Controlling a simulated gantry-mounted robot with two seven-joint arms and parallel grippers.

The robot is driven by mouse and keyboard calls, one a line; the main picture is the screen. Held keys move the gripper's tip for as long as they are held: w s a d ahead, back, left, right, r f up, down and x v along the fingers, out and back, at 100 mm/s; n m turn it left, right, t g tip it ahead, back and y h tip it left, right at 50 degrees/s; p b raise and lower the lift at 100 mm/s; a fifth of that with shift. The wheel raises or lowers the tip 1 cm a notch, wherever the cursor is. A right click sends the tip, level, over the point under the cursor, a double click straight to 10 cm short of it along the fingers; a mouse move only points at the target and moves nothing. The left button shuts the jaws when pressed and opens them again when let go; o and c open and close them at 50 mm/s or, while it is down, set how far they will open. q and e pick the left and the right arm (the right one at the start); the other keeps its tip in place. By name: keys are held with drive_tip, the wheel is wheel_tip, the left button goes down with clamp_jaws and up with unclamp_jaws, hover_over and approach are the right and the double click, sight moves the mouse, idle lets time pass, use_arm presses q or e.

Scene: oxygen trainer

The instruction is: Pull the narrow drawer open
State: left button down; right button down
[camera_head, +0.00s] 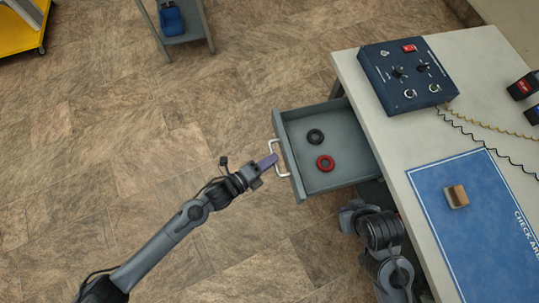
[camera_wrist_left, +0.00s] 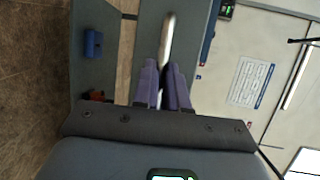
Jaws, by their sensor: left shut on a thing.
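The narrow drawer (camera_head: 334,180) is pulled well out from the left side of the bench in the head view. A black ring (camera_head: 315,136) and a red ring (camera_head: 325,163) lie inside it. Its pale bar handle (camera_head: 280,158) is on the drawer front. My left gripper (camera_head: 273,160) is shut on the handle. In the left wrist view the purple fingers (camera_wrist_left: 165,85) are on either side of the handle (camera_wrist_left: 168,38). My right arm (camera_head: 380,235) shows beside the bench, below the drawer; its fingertips are not visible.
The bench (camera_head: 385,125) carries a dark blue control box (camera_head: 408,73), a blue mat (camera_head: 470,215) with a small tan and grey block (camera_head: 456,196), and coiled cables. A grey stand with a blue object (camera_head: 172,20) is at the top. The floor left of the drawer is clear.

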use_arm(q)
drive_tip(key=c, duration=1.2)
unclamp_jaws()
drive_tip(key=shift+o, duration=0.2)
drive_tip(key=p+v, duration=0.2)
drive_tip(key=v, duration=0.8)
drive_tip(key=shift+s+a, duration=0.2)
drive_tip(key=shift+a, duration=0.15)
drive_tip(key=shift+s, duration=0.1)
